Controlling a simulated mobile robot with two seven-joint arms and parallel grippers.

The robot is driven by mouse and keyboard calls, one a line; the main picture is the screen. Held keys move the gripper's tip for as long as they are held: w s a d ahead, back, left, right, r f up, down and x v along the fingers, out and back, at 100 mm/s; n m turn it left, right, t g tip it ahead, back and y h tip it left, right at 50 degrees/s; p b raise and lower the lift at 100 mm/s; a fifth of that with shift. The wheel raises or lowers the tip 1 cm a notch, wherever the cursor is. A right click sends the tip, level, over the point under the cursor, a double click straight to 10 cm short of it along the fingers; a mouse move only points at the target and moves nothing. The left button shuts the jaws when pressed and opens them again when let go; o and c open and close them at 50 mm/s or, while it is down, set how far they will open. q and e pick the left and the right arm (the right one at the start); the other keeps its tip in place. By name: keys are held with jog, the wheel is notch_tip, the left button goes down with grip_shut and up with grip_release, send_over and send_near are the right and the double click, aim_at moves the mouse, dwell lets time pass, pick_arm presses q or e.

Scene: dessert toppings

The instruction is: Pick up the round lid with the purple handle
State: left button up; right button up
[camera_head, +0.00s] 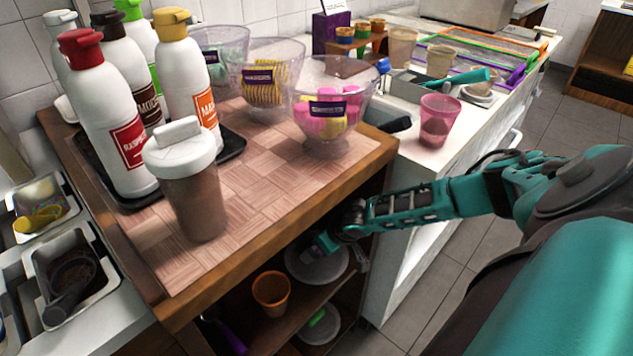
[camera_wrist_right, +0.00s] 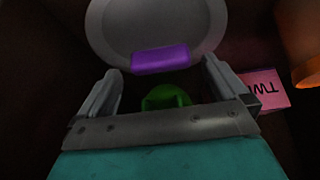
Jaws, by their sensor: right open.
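The round grey lid (camera_wrist_right: 203,22) with the purple handle (camera_wrist_right: 160,60) lies ahead of my right gripper in the right wrist view. The handle lies across the space between the two fingertips, with no visible finger contact. In the head view, the lid (camera_head: 322,270) is on a shelf under the wooden counter, partly covered by my right gripper (camera_head: 333,243). That gripper is open and reaches into the shelf from the right. My left gripper is out of view.
A green piece (camera_wrist_right: 166,97) shows between the fingers. A pink box (camera_wrist_right: 266,88) lies right of them. An orange cup (camera_head: 271,292) stands left of the lid. Another lid with a green handle (camera_head: 317,317) sits lower. The counter edge (camera_head: 270,250) overhangs the shelf.

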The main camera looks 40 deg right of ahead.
jog(key=shift+x, duration=1.05)
jog(key=c, duration=1)
jog(key=shift+r, duration=0.1)
jog(key=shift+c, duration=0.2)
